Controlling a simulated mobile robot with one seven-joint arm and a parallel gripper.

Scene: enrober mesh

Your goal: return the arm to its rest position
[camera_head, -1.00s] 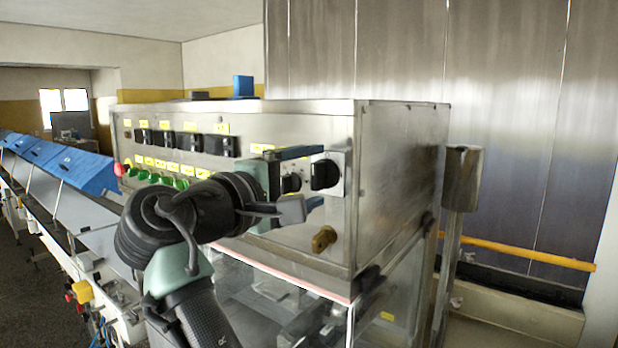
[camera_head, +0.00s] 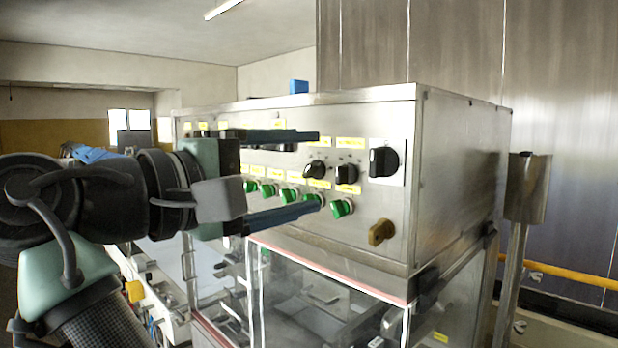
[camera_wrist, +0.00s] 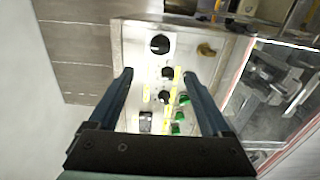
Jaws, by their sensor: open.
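My gripper (camera_head: 316,172) is open and empty in front of the left part of the control panel in the head view. Its two blue-grey fingers point right, one above the other, with a wide gap between them. In the wrist view my gripper (camera_wrist: 158,75) shows both fingers spread, with the panel's knobs and green buttons visible between and beyond them. Nothing is held. My arm reaches in from the left edge of the head view, bent at the wrist. The gap between the fingertips and the panel is hard to judge.
The steel control box (camera_head: 465,170) carries black knobs (camera_head: 383,162), green buttons (camera_head: 342,208) and a brass-coloured knob (camera_head: 381,232). A clear-walled enclosure (camera_head: 320,300) lies below it. A steel post (camera_head: 525,190) and yellow rail (camera_head: 570,275) stand at right.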

